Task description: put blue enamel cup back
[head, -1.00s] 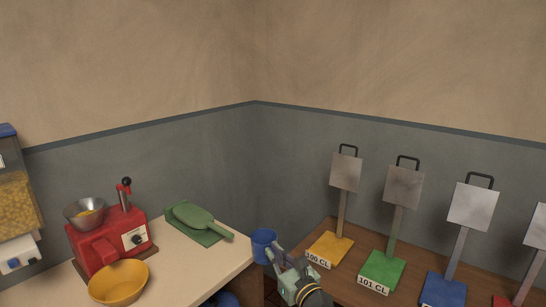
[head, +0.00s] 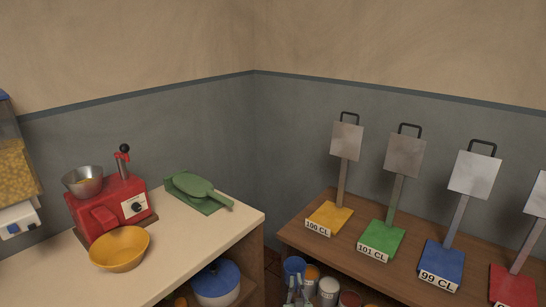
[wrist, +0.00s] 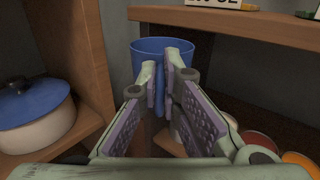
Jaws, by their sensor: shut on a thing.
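The blue enamel cup (head: 292,265) is at the bottom middle of the head view, by the left end of the right-hand wooden bench. My gripper (head: 297,291) is just below it in that view. In the wrist view my gripper (wrist: 168,88) is shut on the near wall of the blue cup (wrist: 150,47). The cup is upright with its open rim up. The fingers hide the middle of its near side, and I cannot see inside it there.
A white pot with a blue lid (head: 216,283) sits on the shelf under the left counter (head: 245,217). Several cans, including a white one (head: 328,288), stand low under the right bench (head: 300,240). Four coloured paddle stands, one yellow (head: 329,218), are on that bench.

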